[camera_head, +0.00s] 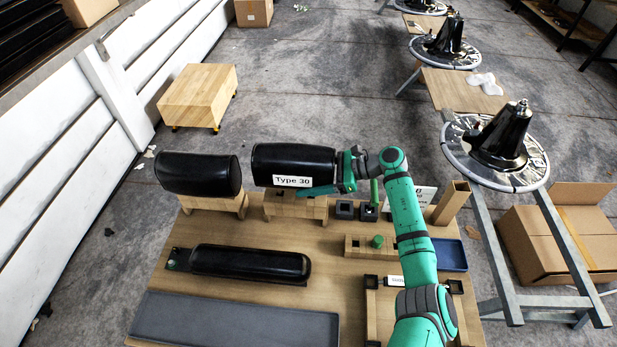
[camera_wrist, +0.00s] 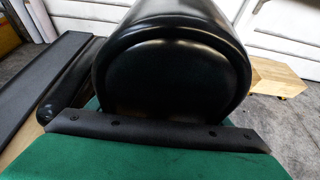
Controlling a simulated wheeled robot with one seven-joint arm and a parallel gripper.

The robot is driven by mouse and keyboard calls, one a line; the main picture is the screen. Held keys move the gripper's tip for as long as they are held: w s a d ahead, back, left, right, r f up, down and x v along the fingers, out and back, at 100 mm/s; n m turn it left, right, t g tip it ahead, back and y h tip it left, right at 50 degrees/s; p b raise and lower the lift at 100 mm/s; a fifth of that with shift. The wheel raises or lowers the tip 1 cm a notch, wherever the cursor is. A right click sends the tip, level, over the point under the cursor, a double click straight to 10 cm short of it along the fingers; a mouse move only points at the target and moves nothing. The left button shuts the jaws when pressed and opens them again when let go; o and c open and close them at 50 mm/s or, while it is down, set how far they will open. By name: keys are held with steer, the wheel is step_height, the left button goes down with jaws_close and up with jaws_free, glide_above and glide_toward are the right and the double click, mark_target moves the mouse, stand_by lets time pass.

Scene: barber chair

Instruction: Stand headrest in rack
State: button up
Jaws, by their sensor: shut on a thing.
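A black padded headrest (camera_head: 295,158) with a white "Type 30" label lies lengthwise over a wooden rack (camera_head: 308,208) at the back of the table in the head view. I cannot tell whether it rests on the rack or hangs just above it. My gripper (camera_head: 335,186) is at the headrest's right end and shut on it, with a green part reaching under it. The fingertips are mostly hidden. In the wrist view the headrest's rounded black end (camera_wrist: 172,75) fills the middle, above the green gripper body.
A second black headrest (camera_head: 198,173) sits on a wooden support to the left. A long black pad (camera_head: 250,263) lies in front, behind a grey tray (camera_head: 235,325). Small dark blocks (camera_head: 345,209) and a wooden post (camera_head: 452,203) stand to the right, near a blue tray (camera_head: 450,255).

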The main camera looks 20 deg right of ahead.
steer(key=shift+f, duration=1.2)
steer(key=o, duration=1.6)
steer(key=shift+c, duration=0.2)
steer(key=shift+f, duration=0.2)
steer(key=v, duration=1.1)
steer(key=shift+a+r, duration=0.1)
steer(key=shift+a, duration=0.1)
